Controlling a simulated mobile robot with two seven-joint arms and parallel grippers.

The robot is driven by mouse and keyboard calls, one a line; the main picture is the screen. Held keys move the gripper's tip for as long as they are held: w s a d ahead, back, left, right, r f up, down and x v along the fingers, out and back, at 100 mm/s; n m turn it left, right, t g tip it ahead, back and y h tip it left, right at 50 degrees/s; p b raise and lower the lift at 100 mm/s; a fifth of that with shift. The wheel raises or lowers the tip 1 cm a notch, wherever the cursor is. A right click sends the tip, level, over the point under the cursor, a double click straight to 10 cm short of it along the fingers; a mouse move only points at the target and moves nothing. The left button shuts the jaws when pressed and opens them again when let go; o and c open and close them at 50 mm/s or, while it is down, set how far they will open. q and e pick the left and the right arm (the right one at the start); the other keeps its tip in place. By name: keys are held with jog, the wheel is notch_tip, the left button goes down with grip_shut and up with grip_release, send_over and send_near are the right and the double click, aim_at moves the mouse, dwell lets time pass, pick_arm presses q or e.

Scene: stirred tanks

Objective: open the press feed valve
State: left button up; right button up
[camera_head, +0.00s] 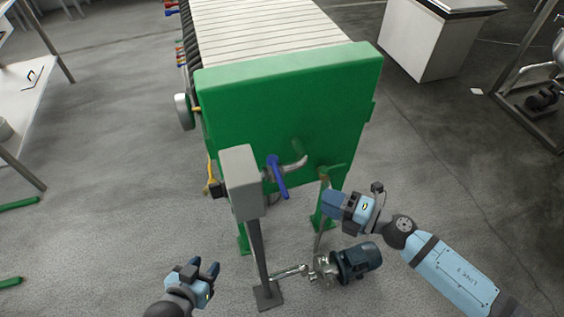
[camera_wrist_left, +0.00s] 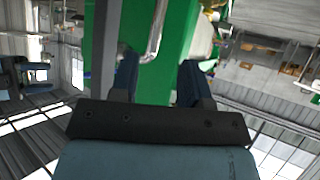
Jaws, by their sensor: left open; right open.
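The valve's blue lever handle (camera_head: 278,178) sits on a short metal pipe (camera_head: 295,164) in front of the press's green end plate (camera_head: 325,110). The lever points steeply down and lies across the pipe. My left gripper (camera_head: 202,272) is open and empty, low and to the left of the grey post, apart from the lever. In the left wrist view its two fingers (camera_wrist_left: 158,80) stand apart, with the green press and a metal pipe (camera_wrist_left: 156,35) beyond them. My right gripper (camera_head: 335,201) is open, to the right of and below the lever, not touching it.
A grey box on a post (camera_head: 243,180) stands just left of the lever. A blue pump (camera_head: 357,262) with pipes is on the floor below. A white table (camera_head: 25,90) stands at the left. The floor left of the post is mostly clear.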

aim_at(282, 182)
jog(key=shift+n+g, duration=0.3)
jog(key=shift+n, duration=0.3)
jog(key=x, duration=0.9)
jog(key=p+x, duration=0.1)
jog(key=x, duration=0.3)
jog(key=shift+w+d+f, duration=0.1)
jog(key=shift+w+f, duration=0.3)
jog(key=shift+w, duration=0.1)
grip_shut()
